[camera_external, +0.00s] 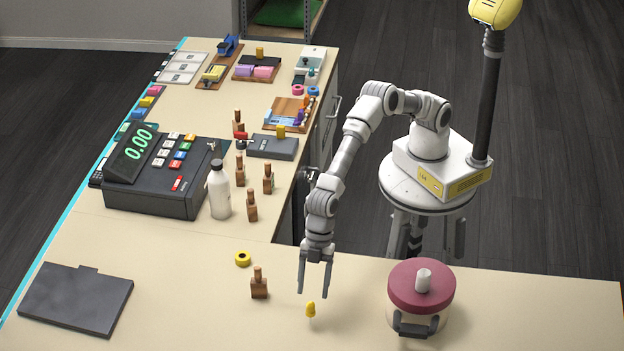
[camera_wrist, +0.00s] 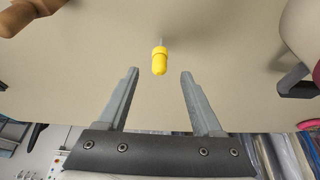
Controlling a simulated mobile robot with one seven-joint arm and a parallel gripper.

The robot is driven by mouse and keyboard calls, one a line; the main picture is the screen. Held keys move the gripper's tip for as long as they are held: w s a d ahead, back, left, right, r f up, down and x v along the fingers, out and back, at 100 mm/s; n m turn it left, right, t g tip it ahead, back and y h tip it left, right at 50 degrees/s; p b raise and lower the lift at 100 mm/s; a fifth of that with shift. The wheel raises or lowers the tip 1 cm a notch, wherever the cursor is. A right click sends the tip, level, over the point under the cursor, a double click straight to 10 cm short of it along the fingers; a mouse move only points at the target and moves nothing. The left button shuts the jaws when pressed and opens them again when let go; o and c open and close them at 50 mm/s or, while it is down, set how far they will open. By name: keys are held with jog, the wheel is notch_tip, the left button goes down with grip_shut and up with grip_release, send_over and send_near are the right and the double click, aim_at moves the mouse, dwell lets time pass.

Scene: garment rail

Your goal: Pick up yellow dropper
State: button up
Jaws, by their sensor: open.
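The yellow dropper (camera_external: 311,309) stands on the cream counter, its yellow bulb up and a thin pale tip below. In the wrist view the dropper (camera_wrist: 160,60) appears ahead of and roughly midway between my fingertips, not between the fingers. My gripper (camera_external: 314,293) is open and empty, pointing down, just above and behind the dropper in the external view. Both fingers of my gripper (camera_wrist: 158,73) show in the wrist view with a clear gap between them.
A pot with a dark red lid (camera_external: 421,287) stands to the right. A dark flat board (camera_external: 76,298) lies far left. A white bottle (camera_external: 218,190) stands by the cash register (camera_external: 155,180).

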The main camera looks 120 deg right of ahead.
aim_at(311, 302)
jog(key=shift+p+x, duration=0.65)
jog(key=shift+x, duration=1.9)
jog(key=shift+w+a, duration=0.15)
grip_shut()
